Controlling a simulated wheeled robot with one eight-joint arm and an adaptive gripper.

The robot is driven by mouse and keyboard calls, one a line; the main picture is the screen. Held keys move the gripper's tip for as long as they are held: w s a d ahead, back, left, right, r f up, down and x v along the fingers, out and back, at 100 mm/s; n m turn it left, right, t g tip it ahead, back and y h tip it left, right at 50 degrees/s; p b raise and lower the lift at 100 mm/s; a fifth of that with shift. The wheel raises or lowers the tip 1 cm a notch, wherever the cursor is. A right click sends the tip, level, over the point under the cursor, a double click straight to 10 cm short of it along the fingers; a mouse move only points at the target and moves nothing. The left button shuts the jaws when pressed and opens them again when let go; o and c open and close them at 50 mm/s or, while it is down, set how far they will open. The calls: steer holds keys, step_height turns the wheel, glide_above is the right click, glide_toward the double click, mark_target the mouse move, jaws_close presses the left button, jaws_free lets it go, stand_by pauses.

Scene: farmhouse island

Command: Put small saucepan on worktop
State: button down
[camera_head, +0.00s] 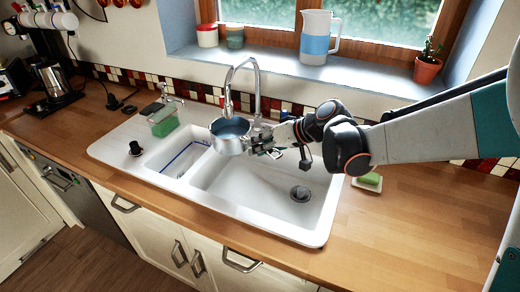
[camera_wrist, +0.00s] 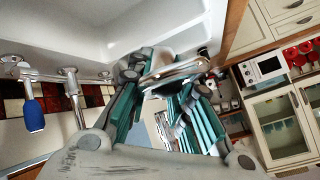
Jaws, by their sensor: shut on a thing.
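The small saucepan (camera_head: 230,135) is a round steel pan with a blue-grey inside. It is over the sink, near the divider between its two basins and in front of the tap. My gripper (camera_head: 266,146) reaches in from the right and is shut on the saucepan at its right side. In the wrist view, my gripper's fingers (camera_wrist: 165,85) close around a shiny metal part, and most of the pan cannot be made out. The wooden worktop (camera_head: 430,225) runs along both sides of the sink.
The white sink (camera_head: 255,203) has a tall tap (camera_head: 257,88) behind the pan. A soap dish with green soap (camera_head: 370,179) sits right of the sink. A green dispenser (camera_head: 164,123) stands at the left, a kettle (camera_head: 54,80) farther left. The worktop's right part is mostly clear.

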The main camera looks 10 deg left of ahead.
stand_by(0.5)
steer(key=s+d+r+m+t+h+p, duration=0.1)
steer(key=s+d+r+m+p, duration=0.15)
steer(key=d, duration=1.45)
steer(key=s+d+r+m+t+p, duration=0.1)
steer(key=s+d+r+t+p, duration=0.2)
steer(key=d, duration=1.4)
steer(key=s+d+r+m+t+h+p, duration=0.1)
steer(key=s+d+r+m+p, duration=0.2)
steer(key=s+d, duration=0.8)
steer(key=s+d+r+h+p, duration=0.1)
steer(key=s+d+r+p, duration=0.4)
steer(key=s, duration=1)
steer(key=f+b, duration=0.5)
steer(key=f, duration=0.2)
steer(key=d+f+b, duration=0.1)
steer(key=f+b, duration=0.5)
steer(key=f, duration=0.1)
steer(key=f+b, duration=0.6)
steer(key=f, duration=0.2)
steer(key=shift+w+d, duration=0.15)
steer(key=shift+d, duration=0.05)
steer(key=c, duration=1.4)
jaws_free()
steer(key=shift+c, duration=0.2)
steer(key=shift+r, duration=0.1)
